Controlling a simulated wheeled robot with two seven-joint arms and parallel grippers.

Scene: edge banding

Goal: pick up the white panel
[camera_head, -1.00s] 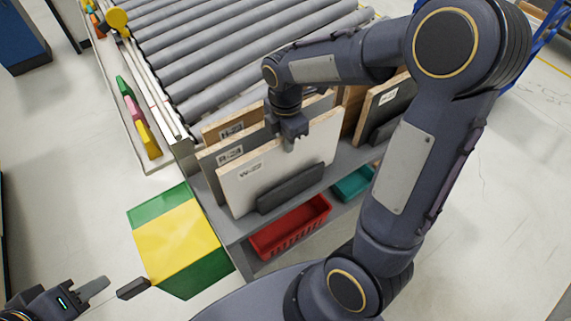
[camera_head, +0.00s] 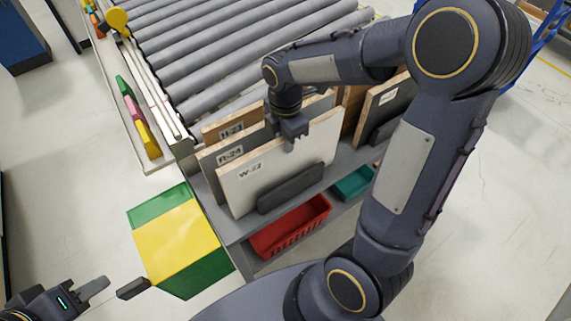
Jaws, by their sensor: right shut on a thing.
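The white panel (camera_head: 275,172), marked W-22, stands upright at the front of a row of panels on a grey shelf (camera_head: 236,229). A dark holder block (camera_head: 290,188) is against its front face. My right gripper (camera_head: 289,144) points down at the panel's top edge and is shut on it near the middle. The far finger is hidden behind the panel. My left gripper (camera_head: 112,291) is at the bottom left, away from the panels, with its two fingers apart and nothing between them.
Behind the white panel stand a grey panel (camera_head: 208,166) marked R-24 and a brown panel (camera_head: 214,131). More panels (camera_head: 382,103) stand to the right. A roller conveyor (camera_head: 210,62) lies behind. A red bin (camera_head: 291,228) and a yellow-green box (camera_head: 177,243) are below.

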